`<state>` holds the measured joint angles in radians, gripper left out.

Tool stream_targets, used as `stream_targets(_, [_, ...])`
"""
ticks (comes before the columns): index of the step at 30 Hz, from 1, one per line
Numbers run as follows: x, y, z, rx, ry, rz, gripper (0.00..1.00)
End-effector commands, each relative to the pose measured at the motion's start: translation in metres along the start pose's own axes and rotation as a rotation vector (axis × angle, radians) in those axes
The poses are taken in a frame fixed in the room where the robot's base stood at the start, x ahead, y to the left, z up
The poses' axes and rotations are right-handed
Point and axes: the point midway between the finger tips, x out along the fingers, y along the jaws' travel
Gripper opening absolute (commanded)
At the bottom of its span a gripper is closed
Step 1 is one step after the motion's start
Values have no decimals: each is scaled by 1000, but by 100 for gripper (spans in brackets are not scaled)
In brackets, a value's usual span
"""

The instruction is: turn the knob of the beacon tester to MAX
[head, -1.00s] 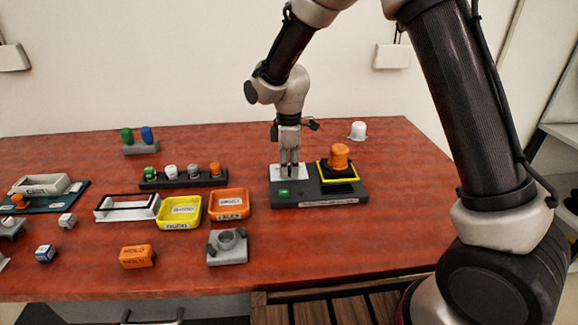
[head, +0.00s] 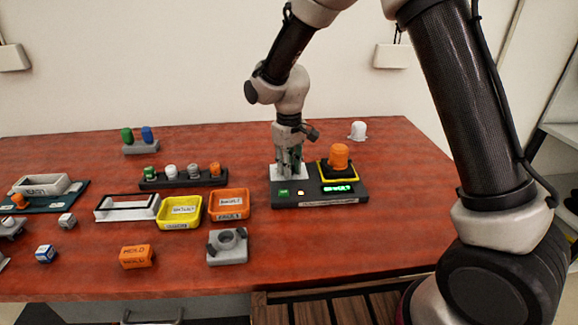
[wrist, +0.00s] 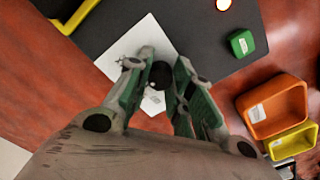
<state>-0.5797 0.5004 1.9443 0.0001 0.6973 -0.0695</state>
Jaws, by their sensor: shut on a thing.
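The beacon tester (head: 318,199) is a dark flat box toward the right of the red table. An orange beacon (head: 340,155) stands upright in its yellow-framed socket, and a green-lit display (head: 338,188) glows below it. A green button (head: 284,193) and a small lit orange lamp (head: 300,193) are on its front left. My gripper (head: 289,172) points down over the white dial plate (head: 277,171). In the wrist view my gripper (wrist: 162,84) is shut on the dark round knob (wrist: 162,74). The fingers partly hide the knob and the dial markings.
A yellow tray (head: 163,221) and an orange tray (head: 244,205) stand left of the tester. A rack (head: 150,183) with several small beacons is behind them. A white dome (head: 358,130) stands behind the tester. The table right of the tester is clear.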

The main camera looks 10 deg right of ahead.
Motion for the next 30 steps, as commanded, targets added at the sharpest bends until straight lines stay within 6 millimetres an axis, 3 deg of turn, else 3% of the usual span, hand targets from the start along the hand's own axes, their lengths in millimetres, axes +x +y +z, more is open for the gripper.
stream_targets(15, [-1, 0, -1, 450, 2, 0, 0])
stream_targets(30, [-1, 0, -1, 653, 3, 0, 0])
